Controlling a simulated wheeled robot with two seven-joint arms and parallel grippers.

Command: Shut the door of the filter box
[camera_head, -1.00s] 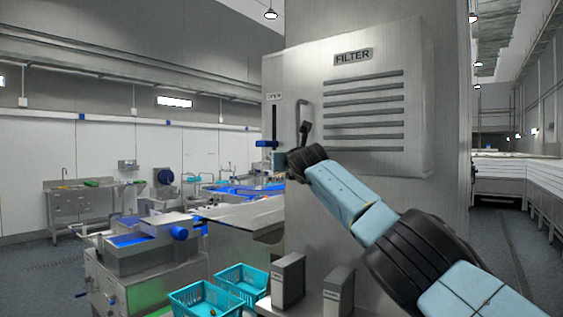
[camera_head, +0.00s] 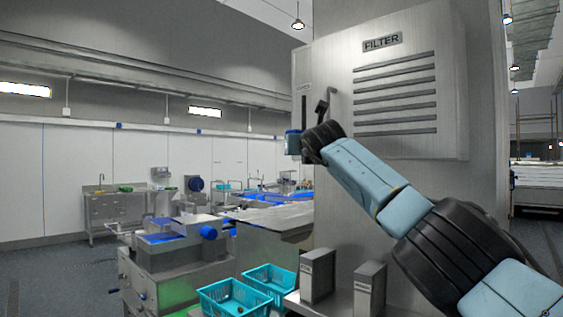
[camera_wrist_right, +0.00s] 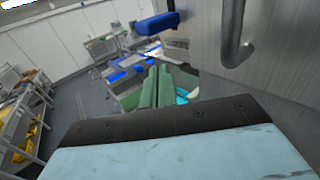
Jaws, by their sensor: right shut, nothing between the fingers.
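The filter box (camera_head: 450,110) is a grey metal cabinet with a FILTER label and several dark louvre slots, on a grey column. Its bent grey handle (camera_head: 325,103) sits left of the slots and also shows large in the right wrist view (camera_wrist_right: 232,35). A blue lever (camera_wrist_right: 157,25) stands out left of the handle in that view. My right gripper (camera_wrist_right: 155,88) has its green fingers together and empty, below the lever and left of the handle, apparently touching neither. In the head view my own wrist largely hides it. I cannot tell how far the door stands open. My left gripper is out of view.
Two turquoise baskets (camera_head: 234,299) and two small grey boxes (camera_head: 318,275) stand below the filter box. A steel machine (camera_head: 165,255) and a sink bench (camera_head: 112,212) are at left. The floor at far left is clear.

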